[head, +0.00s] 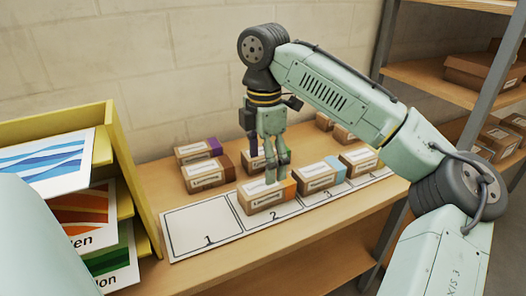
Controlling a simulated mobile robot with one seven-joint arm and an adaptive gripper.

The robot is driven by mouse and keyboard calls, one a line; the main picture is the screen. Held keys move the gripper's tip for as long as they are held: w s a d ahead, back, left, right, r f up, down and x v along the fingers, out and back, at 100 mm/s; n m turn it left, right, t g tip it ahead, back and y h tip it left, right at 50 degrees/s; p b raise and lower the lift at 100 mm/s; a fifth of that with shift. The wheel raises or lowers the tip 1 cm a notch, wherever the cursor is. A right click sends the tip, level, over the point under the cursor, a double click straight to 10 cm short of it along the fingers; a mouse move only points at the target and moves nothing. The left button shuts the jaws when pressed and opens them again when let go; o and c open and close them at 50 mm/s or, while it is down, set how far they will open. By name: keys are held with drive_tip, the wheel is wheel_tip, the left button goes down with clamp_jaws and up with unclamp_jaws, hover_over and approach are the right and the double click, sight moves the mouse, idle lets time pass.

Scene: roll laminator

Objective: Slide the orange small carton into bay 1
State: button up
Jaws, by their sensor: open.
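The orange small carton (258,199) is a brown box with an orange end and a white label. It sits at bay 2 of the white numbered strip, covering part of that bay. My gripper (277,172) points down at the carton's top rear, fingers open. I cannot tell whether they touch it. Bay 1 (196,222) is an empty outlined square at the strip's left end, left of the carton.
A blue-ended carton (312,178) stands to the right on the strip, with another carton (358,161) beyond. Purple-ended (192,152) and brown-ended (202,175) cartons stand behind bay 1. A yellow rack (128,172) with pictures borders the left. Metal shelving (440,76) is at right.

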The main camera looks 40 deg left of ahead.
sight(264, 185)
wheel_tip(264, 185, down, 9)
drive_tip(key=shift+r, duration=0.1)
idle(0.4)
drive_tip(key=c, duration=1.3)
drive_tip(key=shift+s+a+p, duration=0.85)
drive_tip(key=shift+s+a, duration=0.1)
drive_tip(key=shift+s, duration=1.45)
drive_tip(key=shift+s+a+p, duration=0.85)
drive_tip(key=shift+s+a, duration=0.05)
drive_tip(key=shift+s, duration=1.55)
drive_tip(key=shift+s+a+p, duration=0.85)
drive_tip(key=shift+s+a, duration=0.1)
drive_tip(key=shift+s, duration=1.45)
drive_tip(key=o, duration=1.3)
drive_tip(key=o, duration=0.5)
drive_tip(key=shift+r, duration=0.1)
